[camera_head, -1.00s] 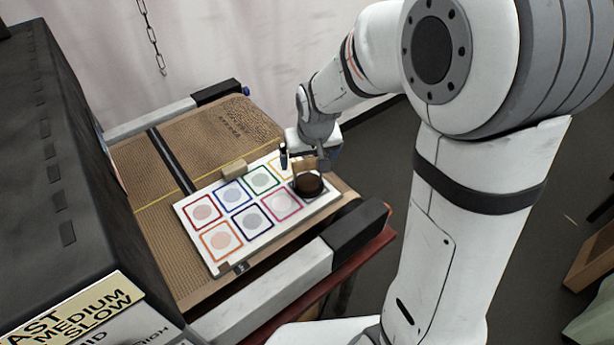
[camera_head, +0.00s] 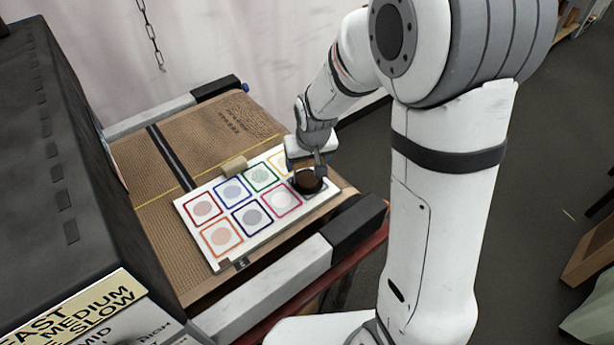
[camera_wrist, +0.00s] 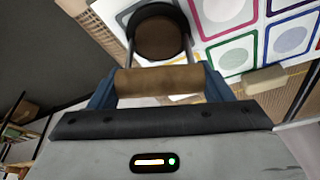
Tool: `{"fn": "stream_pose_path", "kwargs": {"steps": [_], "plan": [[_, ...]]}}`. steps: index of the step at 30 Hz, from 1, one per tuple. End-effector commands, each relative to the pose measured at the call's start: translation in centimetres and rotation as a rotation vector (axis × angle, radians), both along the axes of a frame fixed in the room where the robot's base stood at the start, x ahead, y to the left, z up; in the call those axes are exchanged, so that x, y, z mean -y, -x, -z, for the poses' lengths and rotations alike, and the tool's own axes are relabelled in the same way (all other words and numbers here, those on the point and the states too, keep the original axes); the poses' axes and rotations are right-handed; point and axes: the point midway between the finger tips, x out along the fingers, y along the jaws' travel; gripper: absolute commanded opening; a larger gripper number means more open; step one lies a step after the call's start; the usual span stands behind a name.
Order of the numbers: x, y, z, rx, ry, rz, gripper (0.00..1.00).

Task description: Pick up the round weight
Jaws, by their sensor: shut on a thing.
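The round weight (camera_head: 307,182) is a dark, low disc with a brown top, at the right end of the white board (camera_head: 262,232). It appears to rest on the board; I cannot tell of any gap under it. In the wrist view the weight (camera_wrist: 158,37) shows with two thin rods leading to a brown wooden crossbar handle. My gripper (camera_wrist: 157,82) is shut on this handle, with a blue finger at each end of it. In the head view my gripper (camera_head: 306,163) is right above the weight and partly hides the handle.
The board carries several coloured square outlines with pale discs. A small tan block (camera_head: 233,164) lies at its back edge. A brown cardboard surface (camera_head: 200,140) lies beneath. A dark machine housing (camera_head: 60,180) stands at left; open floor lies at right.

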Motion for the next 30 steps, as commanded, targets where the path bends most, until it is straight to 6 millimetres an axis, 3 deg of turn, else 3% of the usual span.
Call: {"fn": "stream_pose_path", "kwargs": {"steps": [22,30], "plan": [[-0.06,0.0,-0.03,0.001,0.0,-0.001,0.02],[-0.1,-0.1,-0.38,0.004,-0.001,-0.002,0.02]]}}
